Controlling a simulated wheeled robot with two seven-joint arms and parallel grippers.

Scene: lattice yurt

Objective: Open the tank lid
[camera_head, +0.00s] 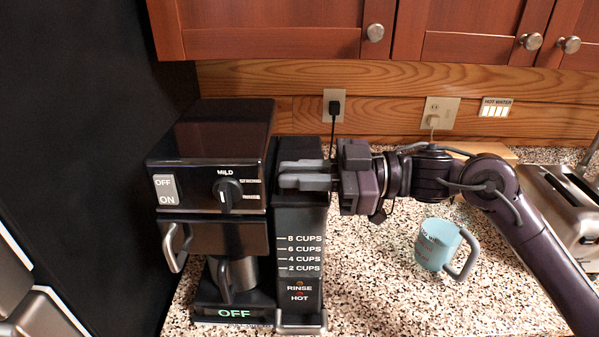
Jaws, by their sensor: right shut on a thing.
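The black coffee maker (210,180) stands on the counter at the left of centre. Its water tank (299,222) is the narrow column on its right side, with cup marks down the front. The dark tank lid (300,148) is at the top of this column. My right gripper (284,178) reaches in from the right, its grey fingers level across the upper front of the tank, at the lid. The fingers are shut on the lid and hide its front edge. I cannot tell whether the lid is raised. My left gripper is not in view.
A light blue mug (435,246) stands on the speckled counter (370,290) to the right, below my right arm. A metal toaster (562,200) is at the right edge. Wooden cupboards (270,28) hang above. A black cord (333,130) runs from the wall outlet behind the tank.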

